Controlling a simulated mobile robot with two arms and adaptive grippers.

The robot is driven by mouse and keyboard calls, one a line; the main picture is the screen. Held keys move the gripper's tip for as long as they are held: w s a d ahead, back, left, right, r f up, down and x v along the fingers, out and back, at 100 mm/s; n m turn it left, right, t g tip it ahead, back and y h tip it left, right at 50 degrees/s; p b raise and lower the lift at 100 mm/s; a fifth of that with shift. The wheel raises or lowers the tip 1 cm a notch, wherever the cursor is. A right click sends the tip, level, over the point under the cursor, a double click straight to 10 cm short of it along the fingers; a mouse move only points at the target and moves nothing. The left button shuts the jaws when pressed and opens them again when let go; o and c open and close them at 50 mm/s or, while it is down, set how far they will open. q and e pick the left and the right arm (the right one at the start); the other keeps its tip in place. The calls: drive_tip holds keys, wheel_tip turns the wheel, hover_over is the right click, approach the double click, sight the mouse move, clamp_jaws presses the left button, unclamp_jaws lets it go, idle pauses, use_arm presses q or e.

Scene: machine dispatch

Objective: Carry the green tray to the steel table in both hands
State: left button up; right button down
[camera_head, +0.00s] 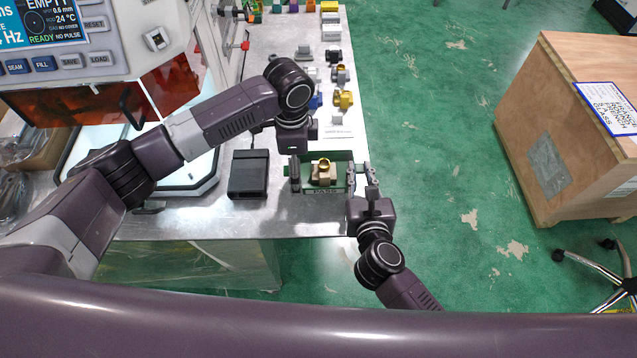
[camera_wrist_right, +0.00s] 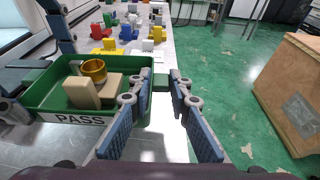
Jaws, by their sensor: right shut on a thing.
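The green tray (camera_head: 340,160), labelled PASS, is at the right front part of a steel-topped table (camera_head: 235,215). It holds a gold ring and beige blocks (camera_head: 323,178). I cannot tell whether it rests on the top or hangs just above. My right gripper (camera_head: 360,180) is shut on the tray's right-hand handle; the handle (camera_wrist_right: 161,82) shows between its fingers in the right wrist view. My left gripper (camera_head: 293,172) points down at the tray's left end. Its wrist hides the jaws in part, so their grip is unclear.
A black box (camera_head: 248,174) stands left of the tray. Several small coloured parts (camera_head: 335,75) lie farther back on the table. A machine with a screen (camera_head: 75,45) fills the left. A wooden crate (camera_head: 570,125) stands right, across open green floor (camera_head: 450,170).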

use_arm(q)
drive_tip(key=shift+s+f, duration=0.1)
drive_tip(key=shift+f, duration=0.15)
use_arm(e)
drive_tip(key=shift+f, duration=0.2)
use_arm(q)
drive_tip(key=shift+f+b, duration=2.3)
drive_tip(key=shift+b, duration=0.3)
use_arm(e)
drive_tip(key=shift+f, duration=2.35)
use_arm(q)
drive_tip(key=o, duration=1.2)
drive_tip(key=shift+r, duration=0.15)
use_arm(e)
drive_tip(key=c, duration=1.8)
unclamp_jaws()
drive_tip(key=shift+r, duration=0.15)
use_arm(q)
wheel_tip(320, 180, up, 12)
drive_tip(key=shift+f, duration=0.1)
use_arm(e)
drive_tip(key=shift+s, duration=0.1)
drive_tip(key=v, duration=1.2)
drive_tip(key=shift+r, duration=0.1)
